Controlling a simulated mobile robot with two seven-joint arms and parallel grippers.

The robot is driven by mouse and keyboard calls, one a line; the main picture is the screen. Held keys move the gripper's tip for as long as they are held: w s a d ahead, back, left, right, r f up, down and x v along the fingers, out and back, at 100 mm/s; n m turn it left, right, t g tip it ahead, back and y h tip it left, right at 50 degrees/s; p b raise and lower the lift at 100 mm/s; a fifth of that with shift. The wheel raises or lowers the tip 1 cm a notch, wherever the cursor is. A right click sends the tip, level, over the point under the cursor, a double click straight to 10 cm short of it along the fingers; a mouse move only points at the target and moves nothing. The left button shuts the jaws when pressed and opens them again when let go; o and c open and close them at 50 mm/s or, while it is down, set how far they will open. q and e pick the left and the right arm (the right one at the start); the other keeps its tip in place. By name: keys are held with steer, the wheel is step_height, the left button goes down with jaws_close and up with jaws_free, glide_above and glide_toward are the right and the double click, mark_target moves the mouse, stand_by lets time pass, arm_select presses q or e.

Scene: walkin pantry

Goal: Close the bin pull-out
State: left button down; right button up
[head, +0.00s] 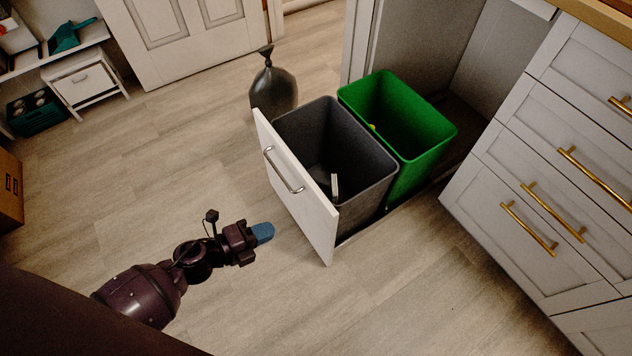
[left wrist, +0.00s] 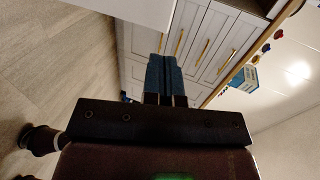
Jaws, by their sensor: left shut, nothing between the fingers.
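The bin pull-out stands open, with its white front panel (head: 296,187) out over the floor and a silver bar handle (head: 283,170) on its outer face. Behind the panel sit a grey bin (head: 360,175) and a green bin (head: 415,135) on the extended slide. My left gripper (head: 263,232) is shut and empty, with blue fingertips. It is in front of the panel, toward its lower edge, apart from it in the picture. In the left wrist view the shut blue fingers (left wrist: 165,78) point toward a white panel edge and drawer fronts. My right gripper is not in view.
A tied dark bag (head: 274,88) stands on the floor behind the pull-out. White drawers (head: 545,165) with gold handles are on the right. A cardboard box (head: 10,190) and a low shelf (head: 75,50) are at the left. The floor around my left gripper is clear.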

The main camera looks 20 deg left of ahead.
mark_target(323, 204)
arm_select(q)
steer(key=x, duration=0.4)
steer(key=b+x, duration=0.1)
steer(key=x, duration=0.3)
steer(key=r+b+x, duration=0.1)
steer(key=x, duration=0.3)
steer(key=shift+w, duration=0.1)
steer(key=shift+w+d, duration=0.55)
steer(key=shift+w, duration=0.1)
